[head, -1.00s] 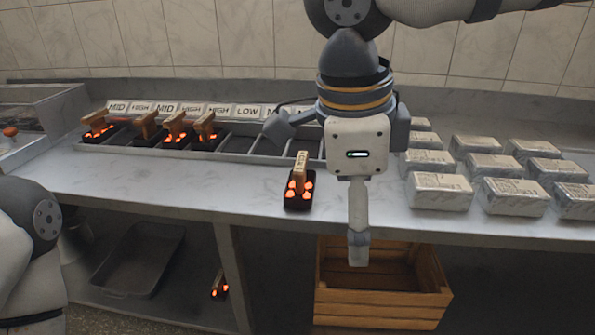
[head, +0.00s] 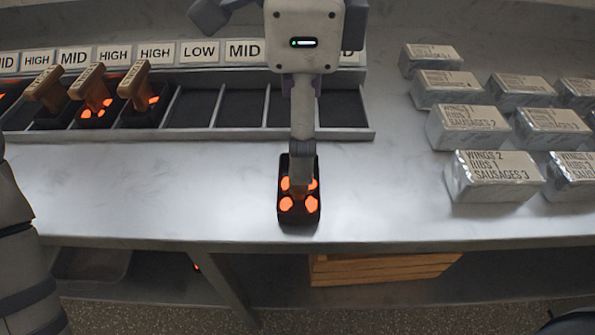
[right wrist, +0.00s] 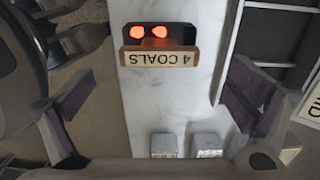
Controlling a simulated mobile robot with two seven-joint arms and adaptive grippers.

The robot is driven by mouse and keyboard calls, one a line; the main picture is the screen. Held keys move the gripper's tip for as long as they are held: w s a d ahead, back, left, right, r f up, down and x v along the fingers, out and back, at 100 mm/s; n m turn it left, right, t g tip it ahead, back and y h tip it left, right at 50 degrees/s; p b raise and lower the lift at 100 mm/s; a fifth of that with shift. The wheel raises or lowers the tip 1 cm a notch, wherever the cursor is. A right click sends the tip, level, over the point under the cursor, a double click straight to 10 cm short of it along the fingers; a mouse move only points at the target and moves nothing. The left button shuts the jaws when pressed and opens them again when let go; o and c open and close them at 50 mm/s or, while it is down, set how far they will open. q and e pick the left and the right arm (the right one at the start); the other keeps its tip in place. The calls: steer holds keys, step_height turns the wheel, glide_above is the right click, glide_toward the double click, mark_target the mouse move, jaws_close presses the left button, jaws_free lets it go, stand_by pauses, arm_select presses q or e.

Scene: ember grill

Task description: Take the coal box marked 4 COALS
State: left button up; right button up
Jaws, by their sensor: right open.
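The coal box (head: 298,212) is black with glowing orange coals and stands alone on the counter near its front edge. In the right wrist view its wooden handle carries a label, upside down, reading 4 COALS (right wrist: 158,58). My right gripper (head: 302,182) hangs from above in front of the box, and its finger hides the handle in the head view. In the right wrist view my right gripper (right wrist: 162,88) is open, its two fingers wide apart with the box beyond them. Contact with the box cannot be told. My left gripper is not in view.
A slotted rack (head: 230,135) behind holds other coal boxes (head: 97,95) at left under MID, HIGH and LOW signs; its right slots look empty. Wrapped packages (head: 490,177) stand at right. A wooden crate (head: 385,268) sits below the counter. The counter around the box is clear.

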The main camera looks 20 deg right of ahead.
step_height(320, 180, down, 5)
steer(key=shift+a+f, duration=0.1)
steer(key=shift+a, duration=0.05)
steer(key=c, duration=1.6)
steer(key=shift+c, duration=0.2)
